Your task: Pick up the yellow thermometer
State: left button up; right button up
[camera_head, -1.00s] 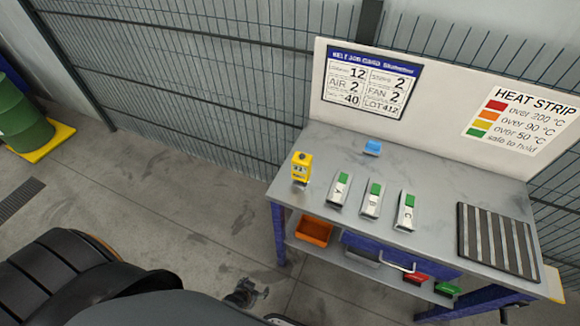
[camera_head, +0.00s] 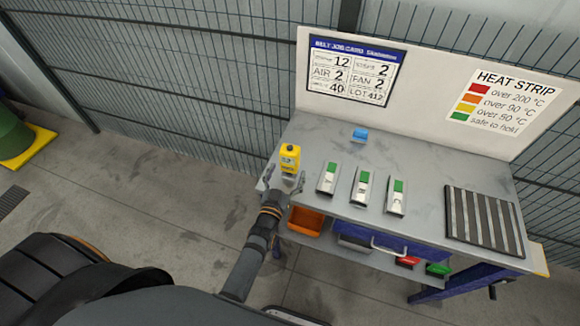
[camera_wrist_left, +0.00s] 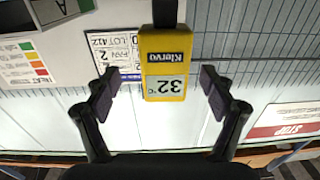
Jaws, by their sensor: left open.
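The yellow thermometer (camera_head: 289,158) stands upright near the left edge of the grey table. In the left wrist view the thermometer (camera_wrist_left: 163,65) appears upside down, with a display reading 32 °C and a dark top. My left gripper (camera_head: 282,184) is at the table's left front edge, just in front of the thermometer. In the left wrist view the open fingers (camera_wrist_left: 158,92) show on either side of the thermometer, with gaps on both sides. I cannot tell how far the fingers reach along it. My right gripper is not in view.
Three green-and-silver pieces (camera_head: 327,178) stand in a row to the right of the thermometer. An orange bin (camera_head: 306,221) is on the shelf below. A sign board (camera_head: 425,95) closes the back.

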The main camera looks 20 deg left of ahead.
aim_at(288, 156)
pick_arm(q)
jog(key=w+b, duration=0.2)
jog(key=w, duration=0.1)
jog(key=w+b, duration=0.1)
jog(key=shift+w+a+r, duration=0.15)
jog(key=shift+w+a, duration=0.1)
jog(key=shift+a, duration=0.1)
jog(key=shift+w+r, duration=0.1)
jog(key=shift+w, duration=0.4)
jog(key=shift+s+r, duration=0.15)
jog(key=shift+s, duration=0.05)
jog(key=c, duration=0.3)
jog(key=shift+w, duration=0.1)
jog(key=c, duration=1.1)
jog(key=shift+o, duration=0.2)
jog(key=shift+r, duration=0.35)
notch_tip(288, 156, up, 3)
jog(key=shift+r+p, duration=0.15)
jog(key=shift+p, duration=0.8)
jog(key=s+a+r+b, duration=0.1)
jog(key=s+a+r, duration=0.1)
jog(key=s+r, duration=0.2)
jog(key=s+a+r+b, duration=0.1)
jog(key=s+a+r, duration=0.2)
jog(key=s, duration=0.6)
notch_tip(288, 156, up, 2)
jog(key=shift+a+r, duration=0.1)
jog(key=shift+a, duration=0.2)
